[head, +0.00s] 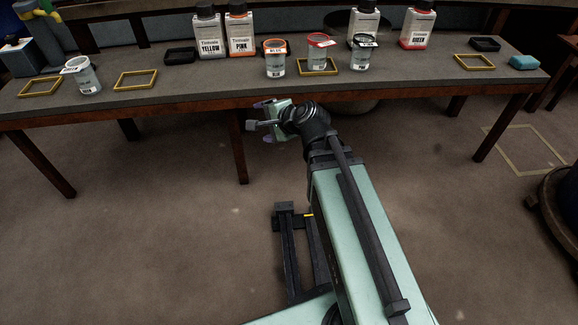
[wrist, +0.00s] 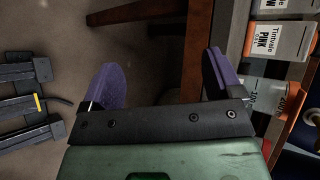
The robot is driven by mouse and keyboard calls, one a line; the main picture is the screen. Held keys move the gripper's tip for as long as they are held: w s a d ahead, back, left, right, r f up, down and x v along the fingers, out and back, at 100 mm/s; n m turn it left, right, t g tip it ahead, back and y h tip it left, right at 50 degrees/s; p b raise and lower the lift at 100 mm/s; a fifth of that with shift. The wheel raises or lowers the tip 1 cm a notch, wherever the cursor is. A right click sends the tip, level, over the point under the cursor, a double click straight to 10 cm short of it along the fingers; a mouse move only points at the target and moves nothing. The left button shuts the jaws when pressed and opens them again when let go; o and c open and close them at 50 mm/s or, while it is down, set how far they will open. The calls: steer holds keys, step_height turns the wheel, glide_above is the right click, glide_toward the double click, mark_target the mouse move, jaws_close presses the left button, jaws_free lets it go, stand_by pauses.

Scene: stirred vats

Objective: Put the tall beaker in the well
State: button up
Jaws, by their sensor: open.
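Several clear beakers stand on the grey bench: a pale-rimmed beaker (head: 88,80) at the left, an orange-rimmed beaker (head: 276,66), a red-rimmed beaker (head: 318,58) and a black-rimmed beaker (head: 362,58) near the middle. They look alike in height, so I cannot tell which is the tall one. A dark round opening (head: 344,20) at the back of the bench may be the well, partly hidden by bottles. My gripper (head: 265,126) is open and empty, in front of the bench edge. In the wrist view its purple fingers (wrist: 160,68) are apart, with a beaker (wrist: 260,93) to the right.
Yellow frames lie on the bench at the left (head: 135,79), middle and right (head: 475,62). Bottles marked YELLOW (head: 209,46) and PINK (head: 241,46) stand behind, with two more bottles rightward. Black trays (head: 180,56) and a teal block (head: 524,62) lie there too.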

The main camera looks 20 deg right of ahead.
steer(key=s+f+n+g+h, duration=0.2)
steer(key=s+f+n+g, duration=0.2)
steer(key=s+n, duration=0.3)
steer(key=s+f+n+g+h, duration=0.3)
steer(key=s+f+n+g, duration=0.1)
steer(key=s+n+g, duration=0.2)
steer(key=shift+s+d+n+h, duration=0.15)
steer(key=shift+s+n+h, duration=0.15)
steer(key=shift+s+n, duration=0.45)
steer(key=shift+f, duration=0.1)
steer(key=shift+c, duration=0.5)
